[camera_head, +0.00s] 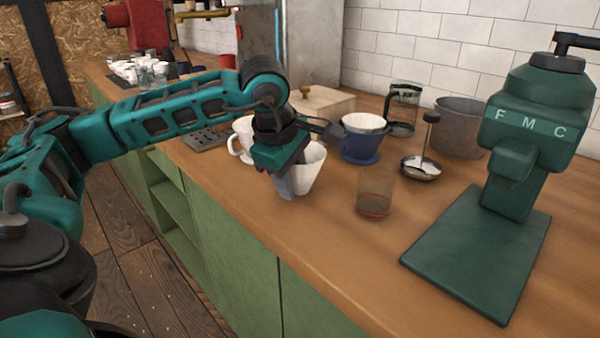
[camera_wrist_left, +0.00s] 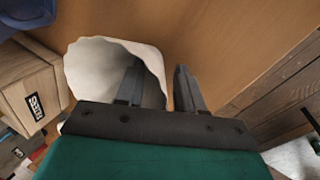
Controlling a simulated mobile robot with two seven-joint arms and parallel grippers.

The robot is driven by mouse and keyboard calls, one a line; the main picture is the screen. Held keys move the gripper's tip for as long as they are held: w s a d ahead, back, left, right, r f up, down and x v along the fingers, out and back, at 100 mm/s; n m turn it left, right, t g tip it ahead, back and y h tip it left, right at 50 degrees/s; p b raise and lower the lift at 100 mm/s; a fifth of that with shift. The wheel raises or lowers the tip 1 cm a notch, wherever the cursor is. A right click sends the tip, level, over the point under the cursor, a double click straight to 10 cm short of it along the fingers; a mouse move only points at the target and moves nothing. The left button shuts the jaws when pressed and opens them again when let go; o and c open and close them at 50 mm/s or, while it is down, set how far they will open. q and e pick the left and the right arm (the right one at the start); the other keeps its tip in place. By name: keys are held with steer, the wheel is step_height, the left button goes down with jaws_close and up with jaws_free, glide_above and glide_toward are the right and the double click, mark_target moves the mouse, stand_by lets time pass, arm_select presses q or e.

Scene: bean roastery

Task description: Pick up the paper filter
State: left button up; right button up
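The paper filter (camera_head: 309,170) is a white cone with a wavy rim. It stands wide end up near the counter's front edge in the head view. My left gripper (camera_head: 287,180) is over its near left side, hiding part of it. In the left wrist view the filter (camera_wrist_left: 90,70) shows its open mouth. One finger of my left gripper (camera_wrist_left: 158,80) is inside the mouth and the other is outside, with the filter's wall between them. The fingers are apart, so the gripper is open. My right gripper is not in view.
A blue dripper (camera_head: 362,147) with a white liner stands behind, and a white mug (camera_head: 241,139) is at left. A glass (camera_head: 375,193) is to the right. A green grinder (camera_head: 530,130) fills the right side. The front counter (camera_head: 330,240) is clear.

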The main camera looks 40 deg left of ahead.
arm_select(q)
steer(key=shift+f, duration=0.1)
steer(key=shift+c, duration=0.2)
jaws_close()
stand_by(0.4)
